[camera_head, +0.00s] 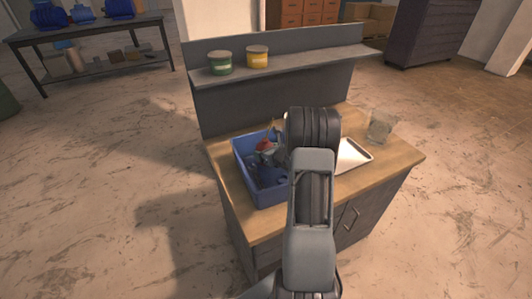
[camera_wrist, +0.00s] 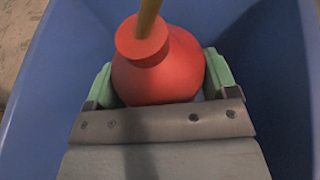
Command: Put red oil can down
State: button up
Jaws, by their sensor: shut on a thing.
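The red oil can (camera_wrist: 168,72) has a round body, a collar and a wooden-coloured spout or stick rising toward the top of the wrist view. My gripper (camera_wrist: 158,76) is shut on it, with a green-padded finger on each side of the body. The can is inside or just above the blue bin (camera_wrist: 45,110), whose walls surround it. In the head view, the red of the can (camera_head: 265,145) shows over the blue bin (camera_head: 263,201), partly hidden by my arm. Whether the can touches the bin floor cannot be told.
The bin stands on the left of a wooden-topped workbench (camera_head: 390,157). A pale tray (camera_head: 354,154) and a clear container (camera_head: 379,127) are on the right. A green tin (camera_head: 220,63) and a yellow tin (camera_head: 257,57) sit on the shelf behind. Bare wood shows at the front right.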

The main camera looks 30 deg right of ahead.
jog(key=shift+f+b, duration=0.3)
jog(key=shift+b, duration=0.2)
jog(key=o, duration=1)
jog(key=shift+c, duration=0.2)
jog(key=shift+r, duration=0.1)
